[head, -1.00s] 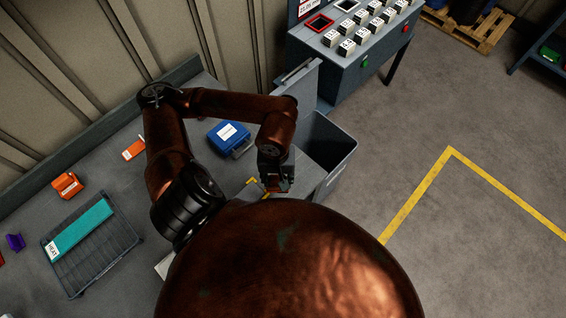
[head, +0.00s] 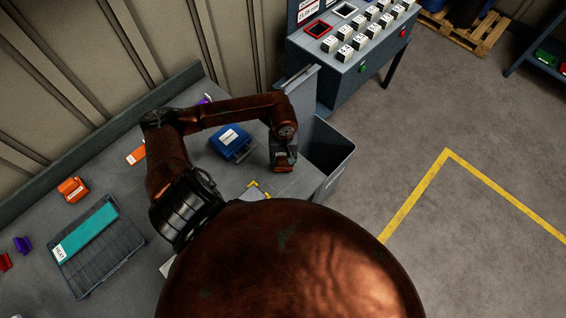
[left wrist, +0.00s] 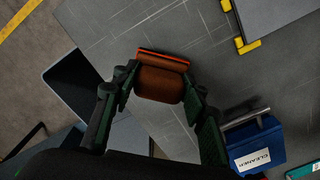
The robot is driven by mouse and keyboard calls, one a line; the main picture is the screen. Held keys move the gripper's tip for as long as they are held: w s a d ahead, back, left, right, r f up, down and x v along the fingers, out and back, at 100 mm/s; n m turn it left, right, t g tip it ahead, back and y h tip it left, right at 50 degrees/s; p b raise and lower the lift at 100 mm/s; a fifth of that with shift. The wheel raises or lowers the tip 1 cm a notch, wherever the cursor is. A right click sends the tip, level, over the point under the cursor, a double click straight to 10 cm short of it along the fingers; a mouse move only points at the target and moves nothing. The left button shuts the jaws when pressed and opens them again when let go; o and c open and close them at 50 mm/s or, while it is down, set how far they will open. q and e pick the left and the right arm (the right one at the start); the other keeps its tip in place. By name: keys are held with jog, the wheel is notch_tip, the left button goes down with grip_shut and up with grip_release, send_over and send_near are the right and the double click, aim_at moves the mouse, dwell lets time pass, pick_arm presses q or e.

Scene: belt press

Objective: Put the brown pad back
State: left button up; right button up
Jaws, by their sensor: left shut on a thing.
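The brown pad (left wrist: 160,84), a brown block with an orange-red edge, sits between the fingers of my left gripper (left wrist: 158,96) in the left wrist view. In the head view my left gripper (head: 283,164) is over the grey worktop, between the blue case and the open bin. It is shut on the pad, and only a little of the pad shows there. I cannot tell whether the pad touches the worktop. My right gripper is not in view.
A blue case (head: 231,141) labelled cleaner stands left of the gripper. An open grey bin (head: 340,172) is at the right. A wire tray (head: 120,262) with a teal box (head: 84,230) is at the far left.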

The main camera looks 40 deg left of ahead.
aim_at(283, 164)
pick_arm(q)
notch_tip(283, 164, down, 2)
jog(key=shift+f+p, duration=0.15)
jog(key=shift+p, duration=0.35)
jog(key=shift+f, duration=0.25)
jog(key=shift+f, duration=0.1)
jog(key=shift+f, duration=0.1)
jog(key=o, duration=1.1)
jog(key=shift+o, duration=0.2)
